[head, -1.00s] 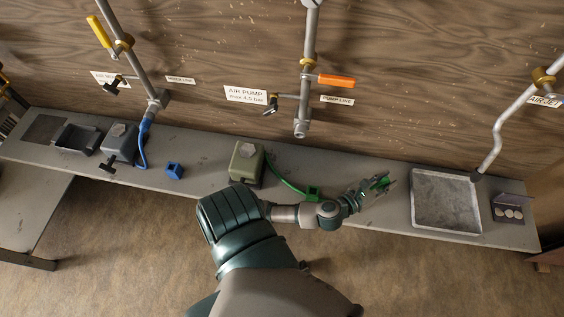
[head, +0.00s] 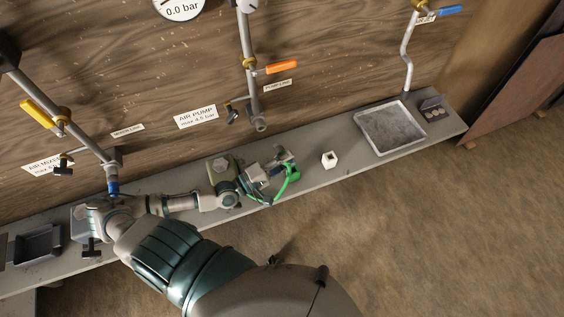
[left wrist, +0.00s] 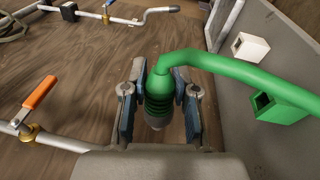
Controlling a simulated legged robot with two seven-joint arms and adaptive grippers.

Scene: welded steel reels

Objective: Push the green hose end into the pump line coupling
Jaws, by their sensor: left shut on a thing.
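My left gripper (head: 281,157) is shut on the green hose end (left wrist: 158,90), which shows between the two fingers in the left wrist view. A ribbed green collar and a greyish tip show there. The green hose (head: 280,189) loops below the gripper in the head view and bends off to the right in the left wrist view. The pump line coupling (head: 260,126) is the open lower end of the pipe with the orange-handled valve. It hangs above and left of the gripper in the head view, apart from the hose end. My right gripper is not in view.
An olive-green box (head: 222,168) stands on the bench beside my left arm. A white block (head: 329,159) and a grey tray (head: 391,128) stand to the right. A green block (left wrist: 283,105) shows in the left wrist view. The orange handle (head: 282,67) sticks out above.

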